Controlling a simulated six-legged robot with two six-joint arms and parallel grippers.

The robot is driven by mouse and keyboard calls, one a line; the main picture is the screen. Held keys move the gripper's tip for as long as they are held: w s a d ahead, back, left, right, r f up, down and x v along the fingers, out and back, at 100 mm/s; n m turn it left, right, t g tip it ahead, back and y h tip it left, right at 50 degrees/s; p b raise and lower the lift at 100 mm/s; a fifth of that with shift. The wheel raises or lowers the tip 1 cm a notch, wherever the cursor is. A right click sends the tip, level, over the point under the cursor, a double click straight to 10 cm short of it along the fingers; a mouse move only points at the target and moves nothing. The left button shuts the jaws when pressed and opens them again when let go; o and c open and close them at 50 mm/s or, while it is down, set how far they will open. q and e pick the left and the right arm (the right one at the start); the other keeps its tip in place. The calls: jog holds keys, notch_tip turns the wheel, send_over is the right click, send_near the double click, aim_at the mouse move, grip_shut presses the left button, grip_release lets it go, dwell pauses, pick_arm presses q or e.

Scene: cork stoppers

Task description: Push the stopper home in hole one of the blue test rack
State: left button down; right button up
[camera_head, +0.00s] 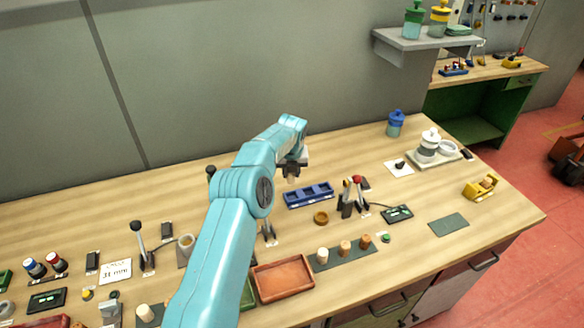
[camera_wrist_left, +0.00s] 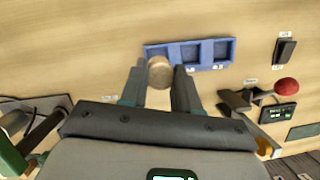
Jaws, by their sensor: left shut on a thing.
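The blue test rack (camera_head: 309,195) lies on the bench with three square holes in a row. It also shows at the top of the left wrist view (camera_wrist_left: 222,50), where its left part is partly covered by the stopper. My left gripper (camera_head: 292,175) is above the bench, just behind and left of the rack in the head view. In the left wrist view its two fingers are shut on a pale round stopper (camera_wrist_left: 160,72), seen end-on between them. I cannot tell whether the stopper touches the rack. My right gripper is not in view.
Three stoppers (camera_head: 345,247) stand on a dark mat in front of the rack. A brown ring (camera_head: 321,218), a red-knobbed lever device (camera_head: 356,194) and a reddish tray (camera_head: 283,281) are close by. The bench behind the rack is mostly clear.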

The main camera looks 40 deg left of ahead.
aim_at(292, 184)
pick_arm(q)
jog(key=shift+f, duration=0.55)
jog(key=shift+d+f+b, duration=0.25)
jog(key=shift+f+b, duration=0.5)
jog(key=shift+f, duration=0.2)
jog(key=shift+f+b, duration=0.3)
jog(key=shift+f, duration=0.1)
jog(key=shift+a+f+b, duration=0.1)
jog(key=shift+f+b, duration=0.4)
jog(key=shift+f, duration=0.65)
jog(key=shift+r, duration=0.1)
jog(key=shift+w, duration=0.1)
